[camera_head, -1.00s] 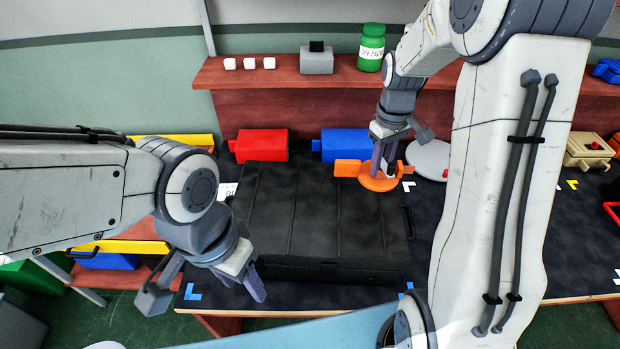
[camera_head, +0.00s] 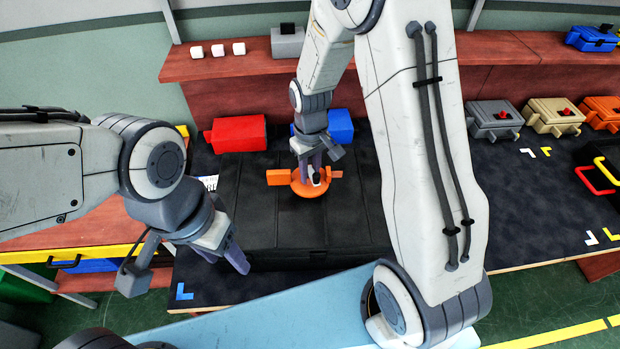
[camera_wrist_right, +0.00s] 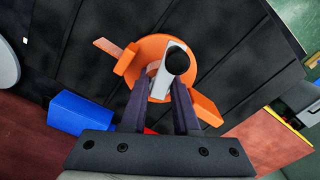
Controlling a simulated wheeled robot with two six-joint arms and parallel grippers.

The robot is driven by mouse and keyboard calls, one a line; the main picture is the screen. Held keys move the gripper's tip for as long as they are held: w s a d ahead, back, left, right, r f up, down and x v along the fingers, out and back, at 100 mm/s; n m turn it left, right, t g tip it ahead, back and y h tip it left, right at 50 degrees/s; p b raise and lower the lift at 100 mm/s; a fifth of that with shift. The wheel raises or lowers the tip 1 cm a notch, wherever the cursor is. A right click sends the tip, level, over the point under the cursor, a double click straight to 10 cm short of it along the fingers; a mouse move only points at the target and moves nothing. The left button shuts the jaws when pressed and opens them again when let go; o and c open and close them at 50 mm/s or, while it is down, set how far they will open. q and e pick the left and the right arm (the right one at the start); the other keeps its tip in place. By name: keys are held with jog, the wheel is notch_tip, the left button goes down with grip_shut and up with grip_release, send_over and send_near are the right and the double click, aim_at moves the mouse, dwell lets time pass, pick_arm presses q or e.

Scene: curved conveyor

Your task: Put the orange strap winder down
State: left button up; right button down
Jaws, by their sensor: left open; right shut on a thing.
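The orange strap winder (camera_head: 304,189) is a round orange disc with flat arms and a pale grip with a black knob. My right gripper (camera_head: 312,174) is shut on it, over the top of the black case (camera_head: 262,205). In the right wrist view the winder (camera_wrist_right: 196,70) sits at the fingertips of my right gripper (camera_wrist_right: 162,92), with the ribbed black lid behind it. I cannot tell whether it touches the lid. My left gripper (camera_head: 228,258) is open and empty, at the front left corner of the case.
A red box (camera_head: 237,134) and a blue box (camera_head: 338,125) stand behind the case. Grey (camera_head: 494,118), tan (camera_head: 553,115) and orange (camera_head: 602,112) boxes stand at the right back. The dark table top (camera_head: 510,215) right of my right arm is mostly clear.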

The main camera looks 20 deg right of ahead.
aim_at(310, 182)
notch_tip(310, 182, down, 4)
jog(key=shift+r+p, duration=0.25)
jog(key=shift+p, duration=0.15)
jog(key=shift+f, duration=0.2)
jog(key=shift+f, duration=0.2)
jog(key=c, duration=0.7)
grip_release()
jog(key=shift+o, duration=0.2)
jog(key=shift+r, duration=0.1)
